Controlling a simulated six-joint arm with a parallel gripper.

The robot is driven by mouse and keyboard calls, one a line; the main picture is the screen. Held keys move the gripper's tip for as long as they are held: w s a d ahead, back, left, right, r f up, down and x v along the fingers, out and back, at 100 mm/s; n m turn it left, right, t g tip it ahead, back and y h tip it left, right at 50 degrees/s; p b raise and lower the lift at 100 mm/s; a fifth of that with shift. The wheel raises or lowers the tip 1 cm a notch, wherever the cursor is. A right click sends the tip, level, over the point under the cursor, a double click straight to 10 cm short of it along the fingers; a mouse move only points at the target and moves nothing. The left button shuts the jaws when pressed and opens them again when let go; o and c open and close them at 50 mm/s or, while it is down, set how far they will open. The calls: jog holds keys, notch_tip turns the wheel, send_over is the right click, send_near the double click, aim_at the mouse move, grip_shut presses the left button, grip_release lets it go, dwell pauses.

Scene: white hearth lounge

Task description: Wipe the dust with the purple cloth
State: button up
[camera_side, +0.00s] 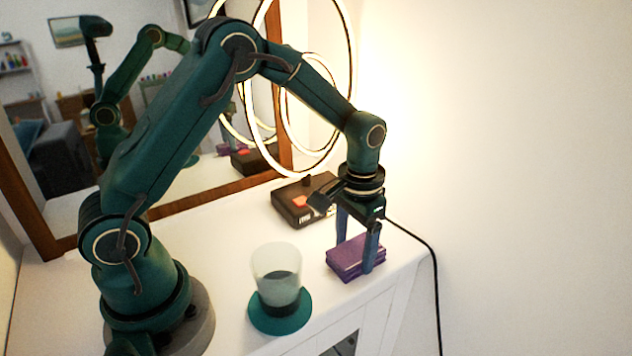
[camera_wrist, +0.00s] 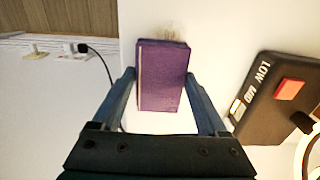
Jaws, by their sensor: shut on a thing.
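The purple cloth (camera_side: 351,258) is a folded, block-like pad near the right end of the white tabletop. My gripper (camera_side: 355,258) points down with one finger on each side of the cloth and is shut on it. In the wrist view the cloth (camera_wrist: 162,76) sits between the two blue fingers of my gripper (camera_wrist: 163,85). A patch of brownish dust (camera_wrist: 166,30) shows on the white surface just beyond the cloth's far edge. I cannot tell whether the cloth touches the tabletop. The dust is not discernible in the side view.
A dark box with a red button (camera_side: 300,204) stands behind the cloth. A glass (camera_side: 277,276) on a teal coaster (camera_side: 280,317) stands to its left. A mirror (camera_side: 130,215) and a lit ring lamp (camera_side: 350,75) are behind. A black cable (camera_side: 434,270) hangs past the table's right edge.

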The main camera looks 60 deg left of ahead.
jog(key=shift+w, duration=1.25)
jog(key=shift+s, duration=4.05)
notch_tip(320, 180, up, 8)
